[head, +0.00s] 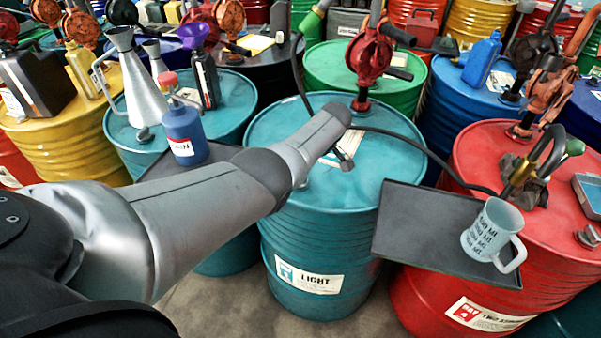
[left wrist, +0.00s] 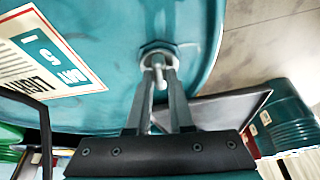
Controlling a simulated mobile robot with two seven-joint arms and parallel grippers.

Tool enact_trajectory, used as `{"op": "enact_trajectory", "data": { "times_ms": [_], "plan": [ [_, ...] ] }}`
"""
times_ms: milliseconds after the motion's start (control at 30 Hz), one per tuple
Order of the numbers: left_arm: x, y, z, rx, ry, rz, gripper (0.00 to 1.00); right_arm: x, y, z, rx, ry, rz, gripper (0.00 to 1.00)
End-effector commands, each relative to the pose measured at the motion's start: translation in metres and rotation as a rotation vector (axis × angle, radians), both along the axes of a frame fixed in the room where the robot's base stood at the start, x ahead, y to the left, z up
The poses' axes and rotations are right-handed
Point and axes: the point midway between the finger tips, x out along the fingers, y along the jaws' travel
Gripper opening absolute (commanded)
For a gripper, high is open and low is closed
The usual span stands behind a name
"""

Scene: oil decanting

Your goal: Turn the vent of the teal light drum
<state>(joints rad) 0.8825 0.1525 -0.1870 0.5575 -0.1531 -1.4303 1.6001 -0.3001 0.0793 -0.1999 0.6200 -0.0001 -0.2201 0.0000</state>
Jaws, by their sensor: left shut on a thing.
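The teal light drum (head: 325,235) stands in the middle of the head view, with a white label reading LIGHT on its front. My left arm reaches over its top, and the arm mostly hides the gripper there. In the left wrist view, the vent (left wrist: 157,48) is a small metal fitting with a hexagonal collar on the teal drum top (left wrist: 110,25). My left gripper (left wrist: 160,78) is shut on the vent's stem, with one finger on each side. How far the vent is turned cannot be told. My right gripper is not in view.
A dark tray (head: 415,225) with a printed mug (head: 490,230) is at the right. A blue bottle (head: 186,135) and a metal funnel can (head: 140,95) stand at the left. Drums crowd all around.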

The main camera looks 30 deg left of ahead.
Motion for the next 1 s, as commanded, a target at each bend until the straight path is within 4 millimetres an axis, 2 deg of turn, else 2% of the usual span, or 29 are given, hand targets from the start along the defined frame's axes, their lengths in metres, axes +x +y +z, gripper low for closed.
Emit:
{"op": "enact_trajectory", "data": {
  "times_ms": [267, 300, 533, 833, 1000],
  "plan": [
    [-0.001, 0.002, 0.0, 0.002, 0.001, 0.005, 0.0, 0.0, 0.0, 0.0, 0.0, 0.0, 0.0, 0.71],
    [-0.001, 0.002, 0.0, 0.002, 0.001, 0.006, 0.23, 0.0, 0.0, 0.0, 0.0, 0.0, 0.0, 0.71],
    [0.0, 0.001, 0.0, 0.001, 0.0, 0.003, 0.49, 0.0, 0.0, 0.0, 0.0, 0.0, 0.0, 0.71],
    [0.0, 0.0, 0.002, 0.0, 0.0, 0.001, 0.5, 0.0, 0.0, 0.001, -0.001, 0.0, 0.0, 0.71],
    [0.0, -0.006, 0.017, 0.0, -0.001, 0.0, 0.5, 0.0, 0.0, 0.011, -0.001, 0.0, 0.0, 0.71]
  ]
}}
